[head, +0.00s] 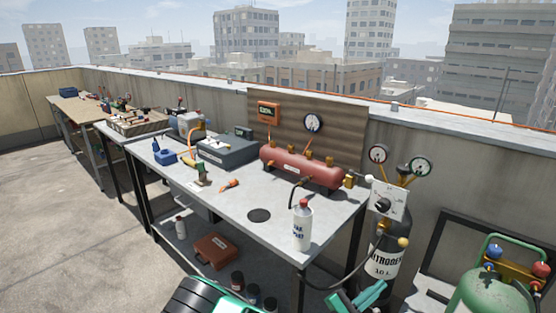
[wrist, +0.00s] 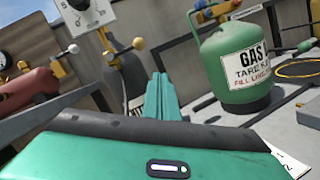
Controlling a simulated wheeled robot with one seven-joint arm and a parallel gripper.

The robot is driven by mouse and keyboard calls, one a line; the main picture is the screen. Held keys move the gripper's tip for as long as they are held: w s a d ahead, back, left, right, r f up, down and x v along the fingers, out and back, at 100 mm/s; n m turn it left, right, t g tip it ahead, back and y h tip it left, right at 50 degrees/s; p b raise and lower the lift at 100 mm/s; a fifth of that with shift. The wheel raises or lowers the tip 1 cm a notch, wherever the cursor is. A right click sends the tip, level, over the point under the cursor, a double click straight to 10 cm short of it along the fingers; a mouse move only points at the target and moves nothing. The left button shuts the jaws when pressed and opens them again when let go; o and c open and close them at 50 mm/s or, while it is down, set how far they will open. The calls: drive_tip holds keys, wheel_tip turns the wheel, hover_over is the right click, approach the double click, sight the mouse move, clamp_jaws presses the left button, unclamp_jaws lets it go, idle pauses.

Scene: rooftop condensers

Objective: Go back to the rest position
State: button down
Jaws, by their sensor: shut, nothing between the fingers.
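My gripper (head: 372,291) shows at the bottom of the head view, low in front of the nitrogen cylinder and right of the workbench's near end. In the wrist view its teal fingers (wrist: 161,92) are together and empty. It appears apart from everything around it. Part of my own green arm shows at the bottom of both views.
The grey workbench (head: 222,209) carries a red manifold tank (head: 300,168) and a white bottle (head: 303,228). The dark nitrogen cylinder (head: 384,264) stands near my gripper, with a hose beside it. A green gas tank (wrist: 238,62) stands to the right. Open floor (head: 50,220) lies left.

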drive_tip(key=s+d+r+m+g+y, duration=0.8)
drive_tip(key=s+d+m+g, duration=0.3)
drive_tip(key=m+g, duration=0.4)
drive_tip(key=s+a+r+m+t+y, duration=0.1)
drive_tip(key=s+r+m+t+y, duration=0.3)
drive_tip(key=s+r+m+y, duration=0.4)
drive_tip(key=s+r+y, duration=0.1)
drive_tip(key=s+r, duration=0.5)
drive_tip(key=shift+s+r+m+t+y, duration=0.15)
drive_tip(key=shift+r+m+t+y, duration=0.15)
drive_tip(key=shift+m+t, duration=0.1)
drive_tip(key=shift+a, duration=0.1)
drive_tip(key=shift+w+f, duration=0.25)
drive_tip(key=shift+w, duration=0.4)
drive_tip(key=c, duration=2.5)
unclamp_jaws()
